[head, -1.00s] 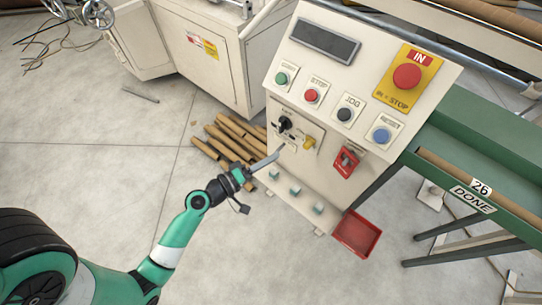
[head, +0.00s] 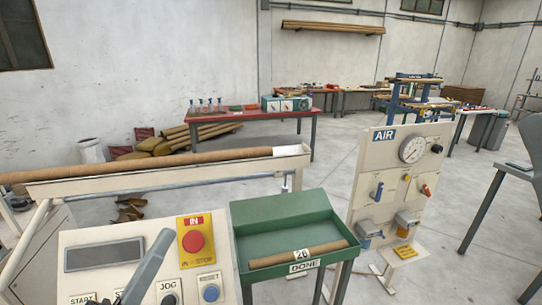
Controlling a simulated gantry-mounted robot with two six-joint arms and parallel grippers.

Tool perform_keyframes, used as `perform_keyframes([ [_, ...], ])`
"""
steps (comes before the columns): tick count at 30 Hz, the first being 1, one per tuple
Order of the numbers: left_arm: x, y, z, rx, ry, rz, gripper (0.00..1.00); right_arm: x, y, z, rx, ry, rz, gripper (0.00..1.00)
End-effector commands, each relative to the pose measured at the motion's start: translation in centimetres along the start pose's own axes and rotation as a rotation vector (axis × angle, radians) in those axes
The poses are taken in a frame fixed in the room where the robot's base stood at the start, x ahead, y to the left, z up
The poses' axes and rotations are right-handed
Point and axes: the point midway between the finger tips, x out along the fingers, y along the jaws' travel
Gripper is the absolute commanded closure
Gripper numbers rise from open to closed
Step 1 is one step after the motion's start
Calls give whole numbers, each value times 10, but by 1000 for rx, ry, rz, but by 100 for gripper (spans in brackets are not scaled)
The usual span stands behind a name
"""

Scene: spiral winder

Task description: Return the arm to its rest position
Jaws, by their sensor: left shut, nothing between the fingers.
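My left gripper (head: 158,243) shows as grey shut fingers with nothing between them, pointing up in front of the control panel (head: 130,232). It covers part of the panel between the dark display (head: 100,256) and the JOG button (head: 169,299). Whether it touches the panel cannot be told. The rest of the left arm is below the picture edge. The red stop button (head: 194,241) on its yellow plate is right of the fingers, with the blue RESET button (head: 211,293) below it. My right gripper is out of view.
A green tray (head: 282,212) marked DONE holds a cardboard tube (head: 300,255) tagged 26. A white AIR panel (head: 398,165) with a gauge stands to its right. A long tube (head: 150,160) lies behind the panel. Open floor (head: 462,255) shows at the right.

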Motion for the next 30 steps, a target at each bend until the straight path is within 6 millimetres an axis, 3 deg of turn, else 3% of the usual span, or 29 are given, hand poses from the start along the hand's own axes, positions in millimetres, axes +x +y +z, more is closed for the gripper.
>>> perform_keyframes([
  [1, 22, 39, -30, 79, 40, 55, 100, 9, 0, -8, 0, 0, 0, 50],
  [3, 39, 79, -62, 189, 99, 100, 100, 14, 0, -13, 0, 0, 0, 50],
  [6, 51, 129, -108, 342, 200, 126, 100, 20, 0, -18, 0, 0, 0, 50],
  [9, 50, 166, -158, 507, 322, 91, 100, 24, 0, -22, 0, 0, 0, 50],
  [11, 38, 163, -183, 632, 388, -9, 100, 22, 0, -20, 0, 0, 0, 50],
  [12, 32, 148, -187, 704, 385, -102, 100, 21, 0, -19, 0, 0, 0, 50],
  [13, 39, 143, -193, 748, 358, -148, 100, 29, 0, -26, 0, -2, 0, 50],
  [15, 60, 164, -222, 736, 360, -133, 100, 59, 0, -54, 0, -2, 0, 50],
  [23, 115, 212, -300, 733, 358, -132, 100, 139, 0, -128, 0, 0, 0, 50],
  [30, 174, 267, -388, 733, 357, -132, 100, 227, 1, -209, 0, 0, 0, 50],
])
